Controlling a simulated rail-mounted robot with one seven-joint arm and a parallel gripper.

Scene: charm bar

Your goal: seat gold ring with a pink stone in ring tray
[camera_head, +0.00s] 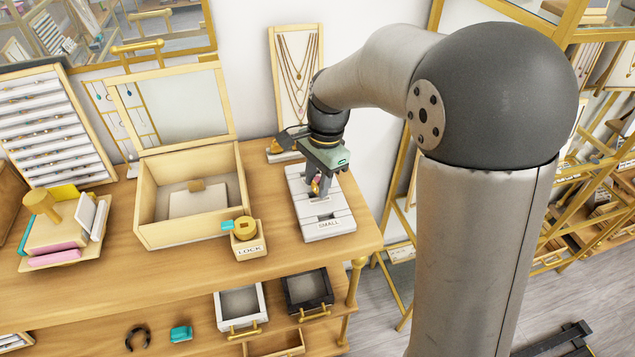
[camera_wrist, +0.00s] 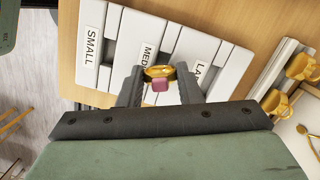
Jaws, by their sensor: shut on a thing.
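My gripper (camera_head: 318,182) is over the back half of the white ring tray (camera_head: 343,222) at the right of the counter. In the wrist view its dark fingers (camera_wrist: 159,80) are shut on the gold ring (camera_wrist: 158,70), with the pink stone (camera_wrist: 160,86) facing the camera. The ring tray (camera_wrist: 205,48) lies beyond it, with grooves and labels reading SMALL, MED and a partly hidden one starting LA. The ring appears in front of the MED part. I cannot tell whether it touches the tray. The head view shows the SMALL label at the near end.
An open wooden box (camera_head: 180,236) with a raised mirrored lid stands left of the tray. A block labelled LOCK (camera_head: 248,243) sits between them. A necklace stand (camera_head: 297,65) is behind the tray. The counter's right edge is close to the tray.

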